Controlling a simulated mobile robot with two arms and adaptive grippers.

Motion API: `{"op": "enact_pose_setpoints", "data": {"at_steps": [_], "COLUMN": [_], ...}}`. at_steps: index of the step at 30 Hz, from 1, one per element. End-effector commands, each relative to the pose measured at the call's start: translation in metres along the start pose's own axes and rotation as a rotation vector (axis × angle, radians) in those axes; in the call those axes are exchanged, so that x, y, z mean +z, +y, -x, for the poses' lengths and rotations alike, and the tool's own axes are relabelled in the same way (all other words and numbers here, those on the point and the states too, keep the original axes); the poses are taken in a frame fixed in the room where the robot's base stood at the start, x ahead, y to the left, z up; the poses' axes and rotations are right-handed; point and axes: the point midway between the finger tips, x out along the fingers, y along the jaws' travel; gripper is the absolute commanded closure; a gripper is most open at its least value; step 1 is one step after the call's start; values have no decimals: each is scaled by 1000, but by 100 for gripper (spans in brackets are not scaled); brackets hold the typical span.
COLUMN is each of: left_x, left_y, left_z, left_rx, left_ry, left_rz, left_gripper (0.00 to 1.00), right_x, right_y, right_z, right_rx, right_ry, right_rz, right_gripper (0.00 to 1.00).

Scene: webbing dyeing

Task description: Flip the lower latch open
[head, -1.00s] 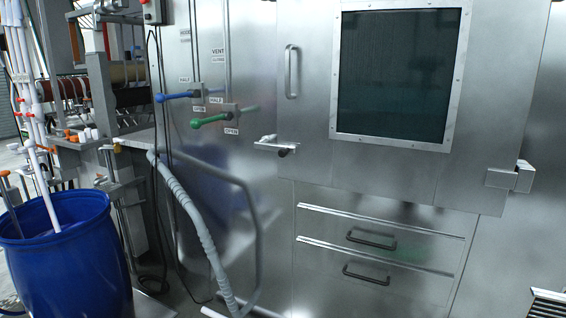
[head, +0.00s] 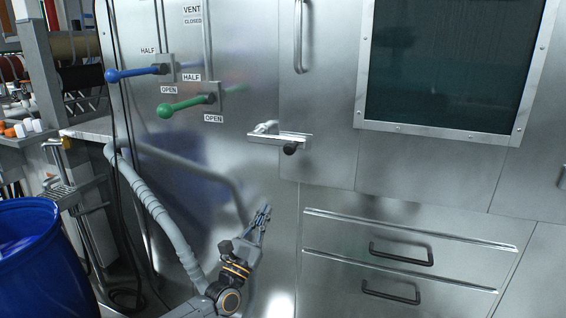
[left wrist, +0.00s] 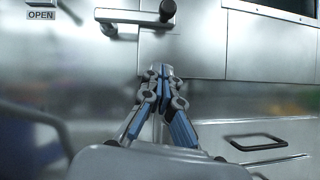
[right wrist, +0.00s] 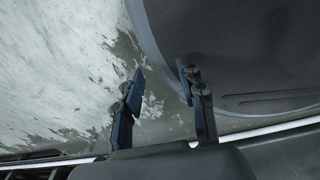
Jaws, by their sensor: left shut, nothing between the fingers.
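The lower latch (head: 278,138) is a metal bar with a black knob, lying about level across the left edge of the steel door (head: 440,165). It also shows in the left wrist view (left wrist: 132,17), at the top. My left gripper (head: 264,212) is shut and empty, in front of the steel panel below the latch and apart from it. Its fingertips (left wrist: 160,70) meet in the left wrist view, under the knob. My right gripper (right wrist: 160,80) is open and empty in the right wrist view, above a worn floor.
Blue (head: 135,73) and green (head: 185,105) valve levers stick out left of the latch. A grey hose (head: 160,215) runs down the lower left, beside a blue barrel (head: 40,260). Drawers with black handles (head: 401,254) are at the lower right.

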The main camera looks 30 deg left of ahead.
Motion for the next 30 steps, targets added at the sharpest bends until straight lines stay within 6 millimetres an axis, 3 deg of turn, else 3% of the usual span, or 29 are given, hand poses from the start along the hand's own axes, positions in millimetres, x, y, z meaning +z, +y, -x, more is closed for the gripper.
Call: {"op": "enact_pose_setpoints", "data": {"at_steps": [14,20,30], "left_x": [5,7,7], "left_y": [2,2,3], "left_z": [-6,-33,-98], "left_rx": [5,6,6], "left_ry": [-10,-12,-11], "left_rz": [26,24,25], "left_gripper": [100,100,100], "right_x": [9,8,4], "right_y": [13,13,7], "right_z": [2,8,20], "right_rx": [15,15,8], "right_ry": [-12,-12,-9], "right_rz": [4,4,2], "right_gripper": [60,60,60]}}
